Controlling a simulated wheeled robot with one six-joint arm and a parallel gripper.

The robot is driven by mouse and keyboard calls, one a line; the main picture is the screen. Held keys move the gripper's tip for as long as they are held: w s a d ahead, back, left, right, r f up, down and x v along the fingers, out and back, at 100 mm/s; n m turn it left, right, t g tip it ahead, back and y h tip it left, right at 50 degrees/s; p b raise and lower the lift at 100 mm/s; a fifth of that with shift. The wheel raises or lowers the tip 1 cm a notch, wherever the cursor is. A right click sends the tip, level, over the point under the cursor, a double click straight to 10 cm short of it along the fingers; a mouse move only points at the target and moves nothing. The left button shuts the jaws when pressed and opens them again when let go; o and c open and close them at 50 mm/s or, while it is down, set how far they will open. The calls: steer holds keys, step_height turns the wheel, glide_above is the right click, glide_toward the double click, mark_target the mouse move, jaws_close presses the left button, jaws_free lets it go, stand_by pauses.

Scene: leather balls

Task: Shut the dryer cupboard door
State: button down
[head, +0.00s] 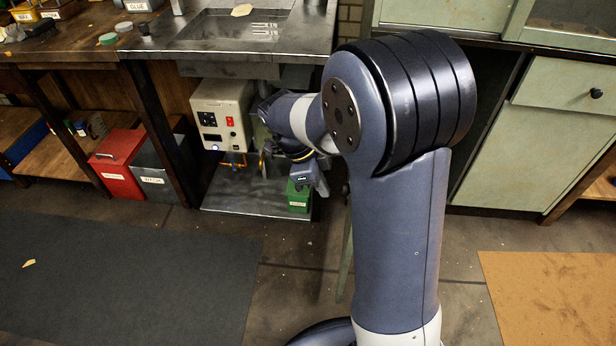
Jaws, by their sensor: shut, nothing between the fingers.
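A pale green cupboard (515,160) stands at the right, with a dark opening at its left side, partly behind my arm. A narrow pale green strip (344,262) shows left of my arm near the floor. It looks like the edge of a door swung out from the cupboard, but my arm hides most of it. My gripper (303,183) is shut and empty, pointing down left of that strip and apart from it in the picture. It is small, and its fingertips are hard to make out.
Red (118,165) and grey (160,172) boxes sit farther left. A dark mat (120,270) and a brown mat (555,300) lie on otherwise clear floor.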

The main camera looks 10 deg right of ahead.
steer(key=shift+s+d+r, duration=0.1)
steer(key=shift+s+d, duration=0.1)
steer(key=shift+d, duration=0.3)
steer(key=shift+s+d, duration=0.2)
steer(key=shift+d, duration=0.3)
steer(key=shift+d, duration=0.1)
